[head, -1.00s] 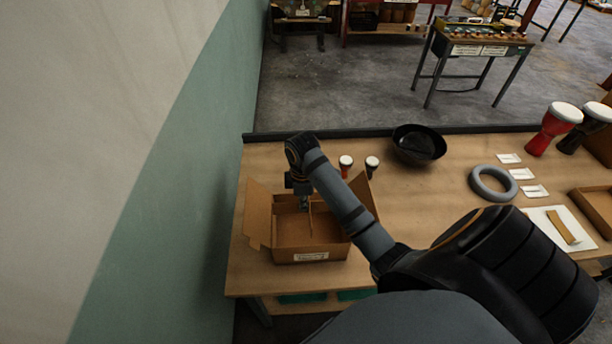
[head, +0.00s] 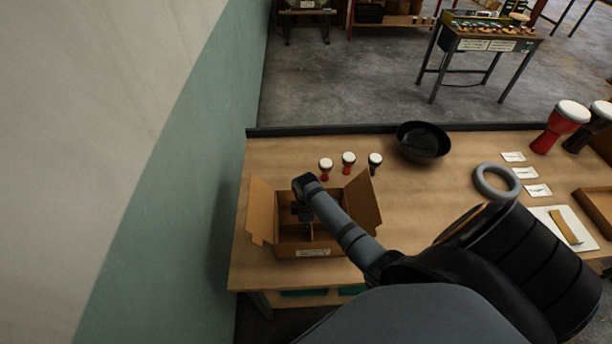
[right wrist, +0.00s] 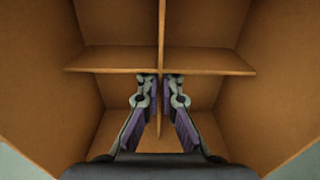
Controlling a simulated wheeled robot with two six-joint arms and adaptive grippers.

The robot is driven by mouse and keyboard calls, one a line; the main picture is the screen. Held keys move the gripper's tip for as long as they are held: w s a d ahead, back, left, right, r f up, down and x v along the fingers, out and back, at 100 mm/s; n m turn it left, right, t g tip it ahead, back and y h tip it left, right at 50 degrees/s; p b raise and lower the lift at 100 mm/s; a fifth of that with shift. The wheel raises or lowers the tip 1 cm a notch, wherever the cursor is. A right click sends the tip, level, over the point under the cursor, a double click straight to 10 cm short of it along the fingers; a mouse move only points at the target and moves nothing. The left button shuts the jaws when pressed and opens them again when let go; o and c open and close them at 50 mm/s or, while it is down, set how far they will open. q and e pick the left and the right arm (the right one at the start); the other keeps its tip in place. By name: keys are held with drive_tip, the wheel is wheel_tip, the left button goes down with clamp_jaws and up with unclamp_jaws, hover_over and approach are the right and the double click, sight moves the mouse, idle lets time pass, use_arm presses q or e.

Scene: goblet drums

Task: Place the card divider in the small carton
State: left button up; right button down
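The small carton (head: 318,252) stands open on the left part of the bench, its flaps spread outward and a label on its front. The card divider (right wrist: 110,59) is a brown cross of panels inside the carton, seen from above in the right wrist view. Its panels split the space into compartments. My right gripper (right wrist: 161,84) reaches down into the carton, with its fingertips closed on either side of one divider panel. In the head view my right wrist and arm hide part of the carton's inside. My left gripper is not in view.
Three small drums (head: 348,160) stand just behind the carton. A black bowl (head: 422,143) is at the back of the bench, with a grey ring (head: 496,182) and white cards to its right. Bigger drums (head: 560,127) are far right. A wall rises on the left.

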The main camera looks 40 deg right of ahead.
drive_tip(key=c, duration=2)
unclamp_jaws()
drive_tip(key=shift+f, duration=0.1)
drive_tip(key=o, duration=0.5)
drive_tip(key=shift+r, duration=0.25)
wheel_tip(320, 180, up, 12)
drive_tip(key=shift+f+b, duration=0.1)
drive_tip(key=shift+b, duration=0.4)
